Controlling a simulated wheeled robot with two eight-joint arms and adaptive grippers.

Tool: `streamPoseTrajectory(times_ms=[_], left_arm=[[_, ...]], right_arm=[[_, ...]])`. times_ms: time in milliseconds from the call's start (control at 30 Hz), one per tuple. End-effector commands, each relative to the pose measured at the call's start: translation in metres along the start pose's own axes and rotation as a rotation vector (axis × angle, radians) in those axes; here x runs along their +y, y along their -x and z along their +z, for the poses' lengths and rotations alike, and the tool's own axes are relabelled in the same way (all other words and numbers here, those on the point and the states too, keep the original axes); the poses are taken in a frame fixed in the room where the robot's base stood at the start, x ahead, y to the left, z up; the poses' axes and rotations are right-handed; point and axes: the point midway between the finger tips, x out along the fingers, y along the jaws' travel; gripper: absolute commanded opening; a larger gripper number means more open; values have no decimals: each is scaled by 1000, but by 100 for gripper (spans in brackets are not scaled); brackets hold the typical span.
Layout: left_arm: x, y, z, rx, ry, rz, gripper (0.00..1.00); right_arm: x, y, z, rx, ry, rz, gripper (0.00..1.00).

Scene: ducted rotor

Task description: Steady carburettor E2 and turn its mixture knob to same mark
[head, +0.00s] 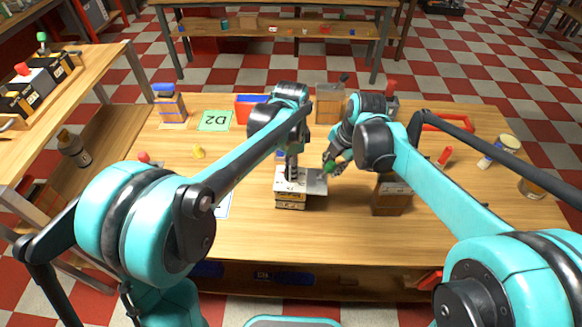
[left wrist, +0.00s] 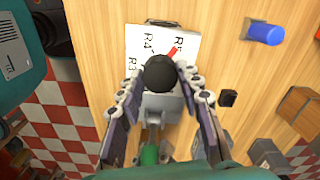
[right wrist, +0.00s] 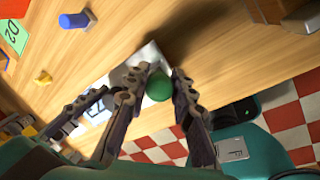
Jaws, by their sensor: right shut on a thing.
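A carburettor with a grey body and a flat grey plate (head: 313,183) stands upright on the table; I cannot read E2 on it. Its black knob (left wrist: 160,72) with a red pointer shows in the left wrist view. The pointer aims up and right, towards the mark at the end of the R3, R4 row on the white card (left wrist: 187,46). My left gripper (left wrist: 158,78) is open, its fingers on either side of the knob. My right gripper (right wrist: 158,82) is shut on a green ball (right wrist: 159,86) beside the body. The ball also shows in the head view (head: 328,168).
A brown block-like unit (head: 390,197) stands to the right. A green D2 card (head: 215,121), a blue-topped unit (head: 170,103) and a grey unit (head: 330,103) are behind. A yellow piece (head: 198,152) lies left. The front table strip is clear.

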Motion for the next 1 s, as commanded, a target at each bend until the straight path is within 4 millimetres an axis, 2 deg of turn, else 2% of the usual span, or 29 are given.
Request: streamPoseTrajectory(times_ms=[267, 467, 1000], left_arm=[[0, 0, 0, 0, 19, 0, 6], [0, 0, 0, 0, 99, 0, 6], [0, 0, 0, 0, 573, 0, 6]], right_arm=[[0, 0, 0, 0, 0, 0, 0], [0, 0, 0, 0, 0, 0, 0], [0, 0, 0, 0, 0, 0, 0]])
